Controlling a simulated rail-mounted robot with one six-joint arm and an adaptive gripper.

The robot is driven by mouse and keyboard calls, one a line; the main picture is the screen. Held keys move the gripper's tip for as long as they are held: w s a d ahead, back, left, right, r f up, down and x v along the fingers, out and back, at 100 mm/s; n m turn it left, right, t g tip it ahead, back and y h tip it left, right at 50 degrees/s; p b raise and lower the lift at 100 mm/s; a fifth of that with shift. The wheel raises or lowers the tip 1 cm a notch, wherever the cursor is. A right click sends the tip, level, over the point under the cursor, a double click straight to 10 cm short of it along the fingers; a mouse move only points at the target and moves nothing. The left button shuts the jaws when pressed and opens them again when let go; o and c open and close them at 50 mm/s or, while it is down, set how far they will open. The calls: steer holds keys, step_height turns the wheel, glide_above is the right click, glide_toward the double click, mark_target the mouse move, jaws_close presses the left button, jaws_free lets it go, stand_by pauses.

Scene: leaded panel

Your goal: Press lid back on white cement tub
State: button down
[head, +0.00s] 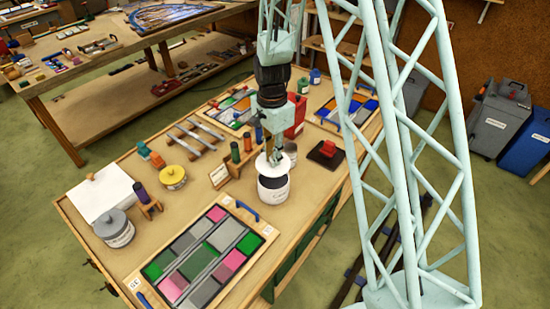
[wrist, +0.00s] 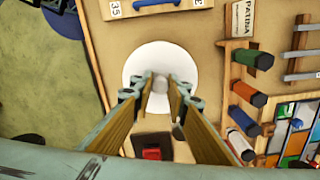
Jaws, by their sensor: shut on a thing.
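The white cement tub (head: 274,190) stands upright near the right edge of the bench. Its round white lid (head: 262,162) is directly over the tub's mouth and looks about level. A dark band shows between the lid and the tub's pale label; I cannot tell whether the lid is fully seated. My gripper (head: 271,155) points down from above and is shut on the lid's knob. In the wrist view, the lid (wrist: 137,68) is a white disc with its pale knob between the fingertips (wrist: 160,84). The lid hides the tub in that view.
A tray of coloured glass (head: 262,232) with blue handles lies in front of the tub. A rack of coloured bottles (head: 232,168) stands to its left, and a dark pad with a red block (head: 327,152) to its right. A yellow tub (head: 173,180) and grey tub (head: 117,232) stand farther left.

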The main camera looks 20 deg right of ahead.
steer(key=shift+f, duration=0.15)
step_height(320, 180, down, 6)
steer(key=b, duration=0.3)
stand_by(0.9)
steer(key=shift+f, duration=0.1)
steer(key=shift+f+b, duration=0.15)
steer(key=shift+b, duration=0.9)
stand_by(3.5)
stand_by(0.4)
steer(key=c, duration=2.5)
jaws_free()
steer(key=shift+o, duration=0.2)
steer(key=shift+f, duration=0.2)
